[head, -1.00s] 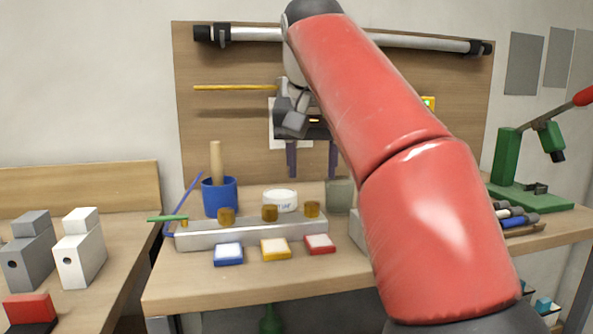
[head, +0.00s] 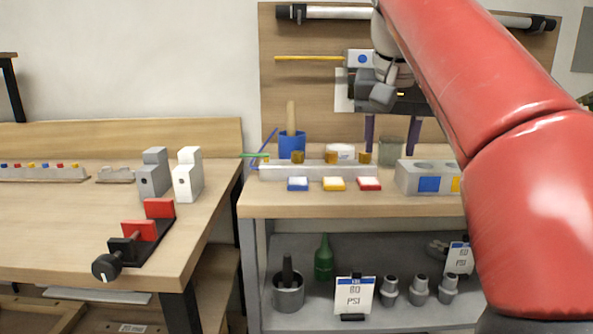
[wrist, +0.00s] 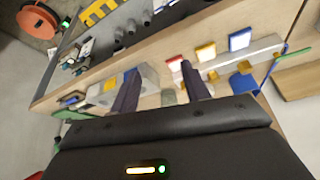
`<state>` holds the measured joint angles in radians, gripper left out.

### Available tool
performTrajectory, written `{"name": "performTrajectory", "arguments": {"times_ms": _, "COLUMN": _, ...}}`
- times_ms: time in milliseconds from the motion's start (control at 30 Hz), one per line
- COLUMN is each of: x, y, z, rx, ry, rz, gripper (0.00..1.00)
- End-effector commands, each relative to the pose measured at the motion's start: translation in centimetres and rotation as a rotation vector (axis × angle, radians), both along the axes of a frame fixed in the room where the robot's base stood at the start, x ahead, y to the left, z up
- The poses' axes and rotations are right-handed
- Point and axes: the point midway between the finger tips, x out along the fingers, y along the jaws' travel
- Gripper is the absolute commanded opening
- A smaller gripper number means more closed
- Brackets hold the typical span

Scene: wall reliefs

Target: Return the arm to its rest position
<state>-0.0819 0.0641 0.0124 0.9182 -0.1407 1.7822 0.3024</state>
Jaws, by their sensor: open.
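My red arm reaches from the lower right of the head view up toward the pegboard. My gripper (head: 392,146) hangs at its far end with two dark purple fingers pointing down. They are spread apart with nothing between them. The gripper is above the back of the workbench (head: 290,206), near the white round tub (head: 340,151) and the grey-green cup (head: 391,152). In the wrist view both fingers of my gripper (wrist: 158,72) show, apart and empty, with the bench top beyond them.
A grey holder (head: 408,178) is to the right. A second table (head: 60,225) stands left, its middle fairly clear.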

Motion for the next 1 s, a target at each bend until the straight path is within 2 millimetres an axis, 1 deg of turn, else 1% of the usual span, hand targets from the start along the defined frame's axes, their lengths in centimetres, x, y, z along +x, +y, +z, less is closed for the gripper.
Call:
{"name": "performTrajectory", "arguments": {"times_ms": 200, "x": -0.8, "y": -0.2, "z": -1.2, "rx": -0.004, "ry": -0.002, "rz": 0.023, "gripper": 0.46}}
{"name": "performTrajectory", "arguments": {"times_ms": 367, "x": -1.8, "y": -0.3, "z": -2.6, "rx": -0.008, "ry": -0.007, "rz": 0.048, "gripper": 0.46}}
{"name": "performTrajectory", "arguments": {"times_ms": 467, "x": -2.7, "y": -0.4, "z": -3.9, "rx": -0.009, "ry": -0.011, "rz": 0.068, "gripper": 0.46}}
{"name": "performTrajectory", "arguments": {"times_ms": 567, "x": -3.9, "y": -0.6, "z": -5.5, "rx": -0.011, "ry": -0.017, "rz": 0.091, "gripper": 0.46}}
{"name": "performTrajectory", "arguments": {"times_ms": 667, "x": -5.6, "y": -0.7, "z": -8.1, "rx": -0.013, "ry": -0.025, "rz": 0.12, "gripper": 0.46}}
{"name": "performTrajectory", "arguments": {"times_ms": 767, "x": -7.9, "y": -0.8, "z": -11.8, "rx": -0.013, "ry": -0.038, "rz": 0.155, "gripper": 0.46}}
{"name": "performTrajectory", "arguments": {"times_ms": 800, "x": -8.9, "y": -0.9, "z": -13.4, "rx": -0.014, "ry": -0.045, "rz": 0.17, "gripper": 0.46}}
{"name": "performTrajectory", "arguments": {"times_ms": 867, "x": -10.4, "y": -1.0, "z": -16.0, "rx": -0.014, "ry": -0.053, "rz": 0.187, "gripper": 0.46}}
{"name": "performTrajectory", "arguments": {"times_ms": 900, "x": -11.5, "y": -1.0, "z": -17.8, "rx": -0.012, "ry": -0.058, "rz": 0.199, "gripper": 0.46}}
{"name": "performTrajectory", "arguments": {"times_ms": 967, "x": -13.1, "y": -1.0, "z": -20.5, "rx": -0.013, "ry": -0.066, "rz": 0.216, "gripper": 0.46}}
{"name": "performTrajectory", "arguments": {"times_ms": 1000, "x": -14.0, "y": -1.0, "z": -22.3, "rx": -0.013, "ry": -0.07, "rz": 0.225, "gripper": 0.46}}
